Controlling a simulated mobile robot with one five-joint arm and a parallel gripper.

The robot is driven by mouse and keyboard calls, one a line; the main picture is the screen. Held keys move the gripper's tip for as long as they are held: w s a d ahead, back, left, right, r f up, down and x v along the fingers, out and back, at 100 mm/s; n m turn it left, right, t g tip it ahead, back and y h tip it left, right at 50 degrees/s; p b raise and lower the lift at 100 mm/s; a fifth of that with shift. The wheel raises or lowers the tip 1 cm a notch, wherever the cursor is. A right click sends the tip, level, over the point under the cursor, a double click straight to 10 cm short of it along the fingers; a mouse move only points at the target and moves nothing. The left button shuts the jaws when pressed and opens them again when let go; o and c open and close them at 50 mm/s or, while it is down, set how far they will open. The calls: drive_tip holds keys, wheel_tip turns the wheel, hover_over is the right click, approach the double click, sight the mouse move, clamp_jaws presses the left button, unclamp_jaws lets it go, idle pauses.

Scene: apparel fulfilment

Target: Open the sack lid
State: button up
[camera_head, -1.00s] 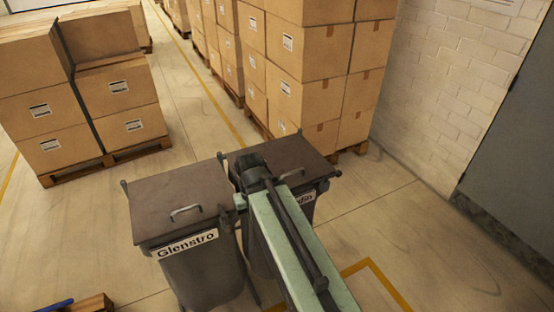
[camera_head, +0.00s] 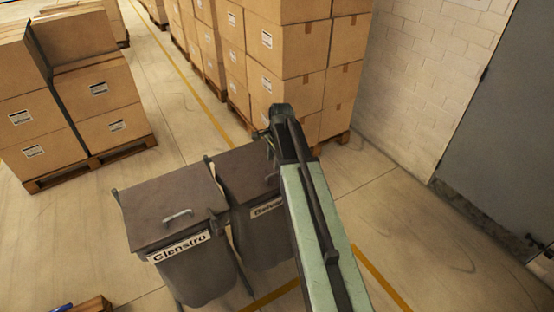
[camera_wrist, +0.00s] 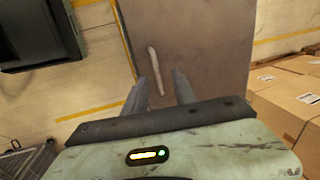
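No sack shows, but two dark grey bins with hinged lids stand side by side. The left bin (camera_head: 195,273) has a label reading "Glenstro", and its shut lid (camera_head: 170,207) carries a light handle (camera_head: 178,216). The right bin (camera_head: 262,243) has a partly hidden label, and its lid (camera_head: 243,176) looks shut. My gripper (camera_head: 263,134) is at the far right edge of the right lid, seemingly above it. In the wrist view my gripper (camera_wrist: 160,82) has its fingers apart and empty. A lid (camera_wrist: 205,45) with a pale bar handle (camera_wrist: 156,70) lies just beyond the fingertips.
Stacked cartons (camera_head: 290,50) on pallets stand close behind the right bin, and more cartons (camera_head: 85,95) stand at the left. A white brick wall (camera_head: 430,70) and a grey door (camera_head: 505,130) are at the right. Open floor (camera_head: 400,230) lies right of my arm.

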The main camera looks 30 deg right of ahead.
sight(277, 173)
drive_tip(key=f+b, duration=0.2)
drive_tip(key=d+f+b, duration=0.1)
drive_tip(key=f+b, duration=0.1)
drive_tip(key=b, duration=0.1)
drive_tip(key=d+f+b, duration=0.1)
drive_tip(key=f+b, duration=0.2)
drive_tip(key=shift+w, duration=0.35)
clamp_jaws()
drive_tip(key=shift+r, duration=0.1)
idle(1.1)
